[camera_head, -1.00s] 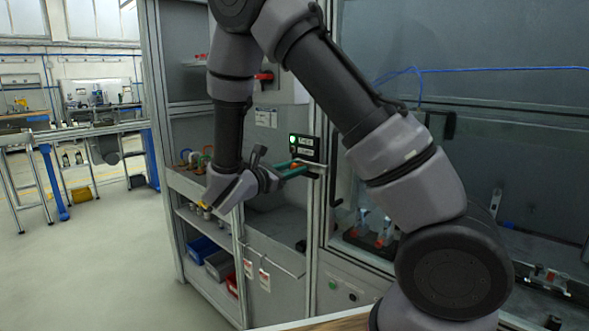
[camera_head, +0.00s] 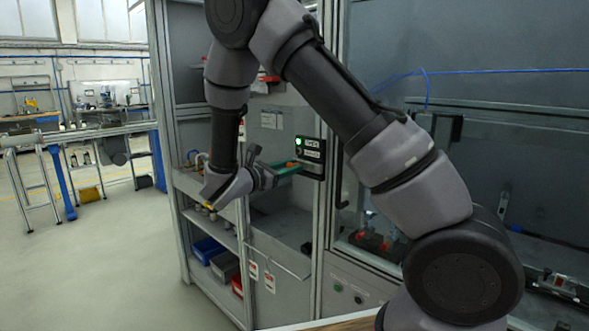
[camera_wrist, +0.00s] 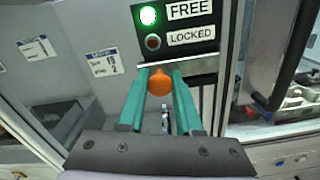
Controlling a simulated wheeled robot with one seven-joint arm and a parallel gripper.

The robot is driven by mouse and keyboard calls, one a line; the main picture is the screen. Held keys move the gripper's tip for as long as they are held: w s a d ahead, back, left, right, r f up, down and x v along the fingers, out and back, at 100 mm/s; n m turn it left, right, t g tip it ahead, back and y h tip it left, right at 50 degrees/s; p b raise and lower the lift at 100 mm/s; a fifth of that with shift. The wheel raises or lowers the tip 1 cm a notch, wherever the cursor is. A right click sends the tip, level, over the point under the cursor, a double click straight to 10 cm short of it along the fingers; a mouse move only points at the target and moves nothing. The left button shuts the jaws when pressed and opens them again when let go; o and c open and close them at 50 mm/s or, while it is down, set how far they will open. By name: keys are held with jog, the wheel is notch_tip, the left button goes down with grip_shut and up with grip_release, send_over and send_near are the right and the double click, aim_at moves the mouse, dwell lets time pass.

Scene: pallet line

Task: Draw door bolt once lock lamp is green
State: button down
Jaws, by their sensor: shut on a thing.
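The lock lamp panel (camera_wrist: 177,30) is black with a FREE label and a LOCKED label. The green lamp (camera_wrist: 148,15) beside FREE is lit, and the red lamp (camera_wrist: 153,42) beside LOCKED is dark. In the head view the green lamp (camera_head: 298,141) also glows. The bolt's orange knob (camera_wrist: 160,83) is below the panel, between the green fingers of my gripper (camera_wrist: 160,78). My gripper is shut on the knob. In the head view my gripper (camera_head: 291,167) reaches the panel from the left. The rest of the bolt is largely hidden.
A vertical door handle (camera_wrist: 278,60) is right of the panel. Shelves with blue (camera_head: 207,250) and grey bins (camera_head: 225,266) are at lower left. A horizontal rail (camera_head: 280,262) is below my gripper. Open floor lies at far left.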

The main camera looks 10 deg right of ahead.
jog(key=shift+w+a, duration=0.15)
jog(key=shift+w, duration=0.05)
jog(key=c, duration=0.6)
grip_release()
jog(key=v, duration=1)
jog(key=shift+s+a, duration=0.25)
jog(key=shift+a, duration=0.05)
